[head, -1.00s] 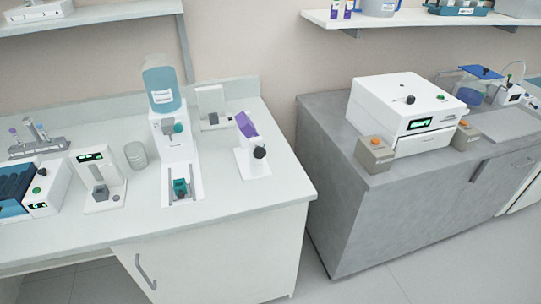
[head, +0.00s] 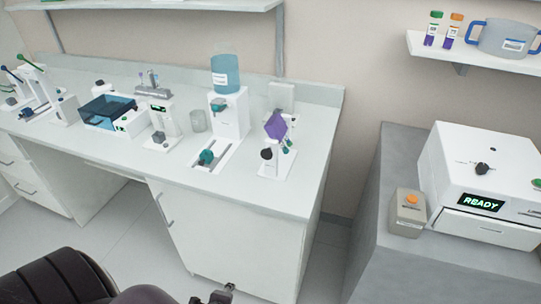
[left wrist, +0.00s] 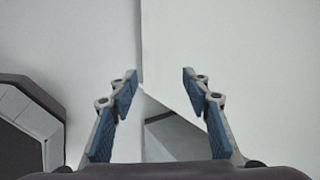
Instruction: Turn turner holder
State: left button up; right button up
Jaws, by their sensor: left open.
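The turner holder appears to be the small white stand with a purple tilted plate (head: 275,125) and a dark round knob (head: 266,154) on its front. It stands upright near the right end of the white counter in the head view. My left gripper (head: 214,295) shows only partly at the bottom edge of the head view, low in front of the counter and well apart from the stand. In the left wrist view my left gripper (left wrist: 160,95) is open, with nothing between its blue-padded fingers. The stand is not visible there. My right gripper is not in view.
A white dispenser with a blue bottle (head: 225,77) stands left of the stand, with a glass beaker (head: 198,121) beside it. A white machine reading READY (head: 485,190) sits on the grey bench at right. The counter's front strip (head: 240,192) is clear.

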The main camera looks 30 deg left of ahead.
pick_arm(q)
jog(key=w+a+r+m+t+y, duration=0.1)
jog(key=w+r+m+t, duration=0.1)
jog(key=w+r, duration=0.35)
jog(key=w+a+r+m+t+y, duration=0.1)
jog(key=w+r+m, duration=0.2)
jog(key=r, duration=0.6)
jog(key=m+t+h+p, duration=0.1)
jog(key=m+t+p, duration=0.1)
jog(key=m+t, duration=0.95)
send_near(266, 156)
notch_tip(266, 156, up, 3)
jog(key=w+m+g, duration=0.2)
jog(key=m+g, duration=0.1)
jog(key=x, duration=0.2)
jog(key=p+x, duration=0.1)
jog(key=x, duration=0.2)
jog(key=shift+w+a+f+p, duration=0.1)
jog(key=shift+f+p, duration=0.15)
jog(key=shift+p, duration=0.05)
jog(key=shift+w+a, duration=0.2)
jog(key=shift+w, duration=0.45)
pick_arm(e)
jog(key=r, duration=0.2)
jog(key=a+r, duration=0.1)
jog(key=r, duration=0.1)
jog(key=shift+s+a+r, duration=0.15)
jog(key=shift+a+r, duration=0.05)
